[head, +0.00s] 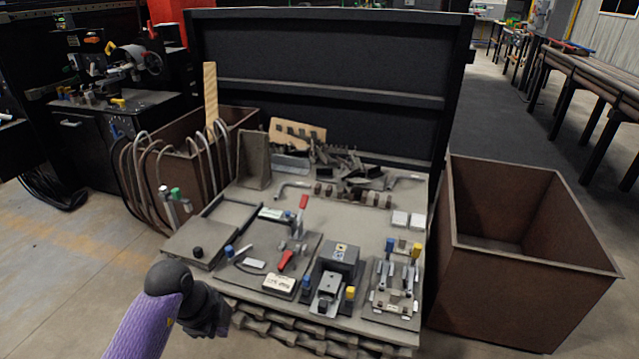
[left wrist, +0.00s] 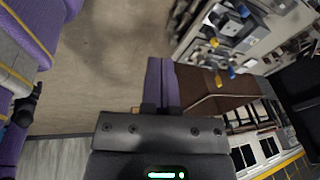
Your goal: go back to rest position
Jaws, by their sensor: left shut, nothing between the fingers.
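My left gripper (head: 208,310) hangs off the front left corner of the workbench, at the end of my purple arm, in the head view. Its fingertips are hard to make out there. In the left wrist view its two purple fingers (left wrist: 162,82) are together, with nothing between them, and bare floor lies behind them. My right gripper is in neither view. The workbench (head: 235,212) carries a fixture with a grey block and a yellow knob (head: 338,260), another with blue and yellow knobs (head: 395,285), and red-handled clamps (head: 286,260).
A brown open bin (head: 510,285) stands right of the bench and looks empty inside. Another brown bin (head: 185,150) with looped cables stands at the left. Dark parts (head: 350,165) are heaped at the bench's back, before a tall black panel (head: 320,60). Floor at front left is clear.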

